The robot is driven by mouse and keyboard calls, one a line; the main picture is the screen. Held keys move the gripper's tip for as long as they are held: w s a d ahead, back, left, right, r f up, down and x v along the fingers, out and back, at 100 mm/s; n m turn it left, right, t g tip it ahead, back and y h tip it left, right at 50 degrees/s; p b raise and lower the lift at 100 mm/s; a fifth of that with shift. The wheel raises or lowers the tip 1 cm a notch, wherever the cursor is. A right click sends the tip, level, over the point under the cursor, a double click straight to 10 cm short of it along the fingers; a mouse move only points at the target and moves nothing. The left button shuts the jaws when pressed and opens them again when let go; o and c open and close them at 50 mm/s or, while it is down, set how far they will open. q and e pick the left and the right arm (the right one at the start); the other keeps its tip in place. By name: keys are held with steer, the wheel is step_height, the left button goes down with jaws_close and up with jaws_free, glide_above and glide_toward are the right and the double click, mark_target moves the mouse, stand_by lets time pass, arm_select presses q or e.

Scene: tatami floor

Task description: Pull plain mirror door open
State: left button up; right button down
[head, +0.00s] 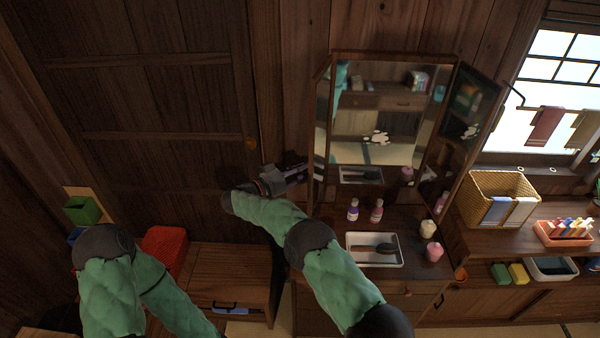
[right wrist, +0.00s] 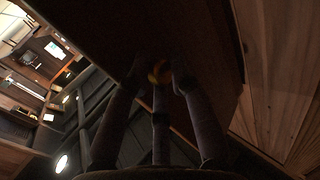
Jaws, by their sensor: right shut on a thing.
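The vanity mirror (head: 385,110) stands against the plank wall in the head view. Its left wing door (head: 320,130) stands out from the centre at an angle and shows as a narrow strip. The right wing door (head: 462,125) stands angled outward. My right gripper (head: 303,172) is at the lower edge area of the left wing, on its outer side. In the right wrist view the fingers (right wrist: 158,82) are closed about a small orange-yellow knob (right wrist: 158,72) on a dark wooden panel (right wrist: 195,35). The fingers partly hide the knob. My left gripper is outside the view.
Two small bottles (head: 353,210), a white tray (head: 375,261) with a dark brush and pink jars (head: 433,252) stand on the vanity top. A wicker basket (head: 497,198) is at right. A wooden cabinet (head: 229,280) and red box (head: 165,248) are at lower left.

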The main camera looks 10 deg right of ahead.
steer(key=shift+w+d+r+m+g, duration=0.2)
steer(key=shift+d+r+m+g, duration=0.15)
steer(key=shift+r, duration=0.25)
steer(key=c, duration=1.1)
jaws_free()
steer(key=shift+d+f, duration=0.15)
steer(key=shift+f, duration=0.2)
steer(key=v, duration=1.2)
steer(key=shift+f, duration=0.2)
